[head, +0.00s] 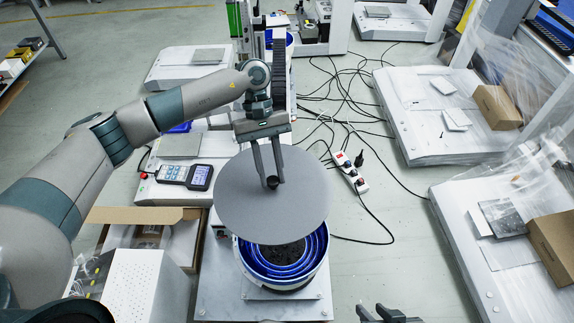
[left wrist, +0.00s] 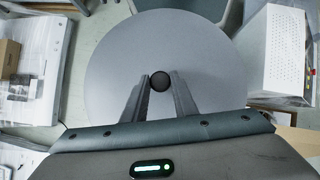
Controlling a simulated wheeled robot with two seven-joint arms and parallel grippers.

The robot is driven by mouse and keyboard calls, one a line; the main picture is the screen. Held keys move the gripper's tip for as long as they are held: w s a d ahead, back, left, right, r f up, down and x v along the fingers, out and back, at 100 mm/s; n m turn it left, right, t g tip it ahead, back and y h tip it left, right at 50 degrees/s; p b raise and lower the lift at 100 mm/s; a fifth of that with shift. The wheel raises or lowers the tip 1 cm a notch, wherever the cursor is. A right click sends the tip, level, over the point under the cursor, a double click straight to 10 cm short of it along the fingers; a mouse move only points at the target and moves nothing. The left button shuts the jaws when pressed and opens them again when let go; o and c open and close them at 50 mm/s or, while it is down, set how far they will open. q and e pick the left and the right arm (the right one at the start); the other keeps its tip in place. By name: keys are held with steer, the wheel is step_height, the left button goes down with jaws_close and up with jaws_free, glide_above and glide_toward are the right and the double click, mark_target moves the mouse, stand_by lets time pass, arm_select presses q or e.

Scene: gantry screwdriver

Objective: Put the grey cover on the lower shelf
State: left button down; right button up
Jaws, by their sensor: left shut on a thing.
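The grey cover (head: 300,209) is a flat round disc with a small black knob (head: 272,182) at its middle. My left gripper (head: 271,184) is shut on the knob and holds the cover over the back part of a round blue bowl (head: 305,262). The bowl's front stays uncovered. The cover (left wrist: 115,50) and knob (left wrist: 160,81) also show between the fingers in the left wrist view. Part of my right gripper (head: 388,314) shows at the bottom edge of the head view; its fingertips are not clear. I cannot make out which surface is the lower shelf.
A white perforated box (head: 135,285) and an open cardboard box (head: 160,235) stand left of the bowl. A handheld device (head: 185,175) lies behind them. A power strip (head: 349,171) and loose cables lie on the floor at right. White machine bases (head: 420,130) line the right side.

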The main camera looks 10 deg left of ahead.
arm_select(q)
steer(key=a+r+m+y, duration=0.1)
steer(key=a+r+m, duration=0.2)
steer(key=r, duration=0.4)
steer(key=w+a+r+m+y, duration=0.1)
steer(key=a+r+m+y, duration=0.1)
steer(key=a+r, duration=0.2)
step_height(320, 180, up, 3)
steer(key=shift+w+f+m+g, duration=0.15)
steer(key=shift+m+g, duration=0.25)
steer(key=shift+a, duration=0.15)
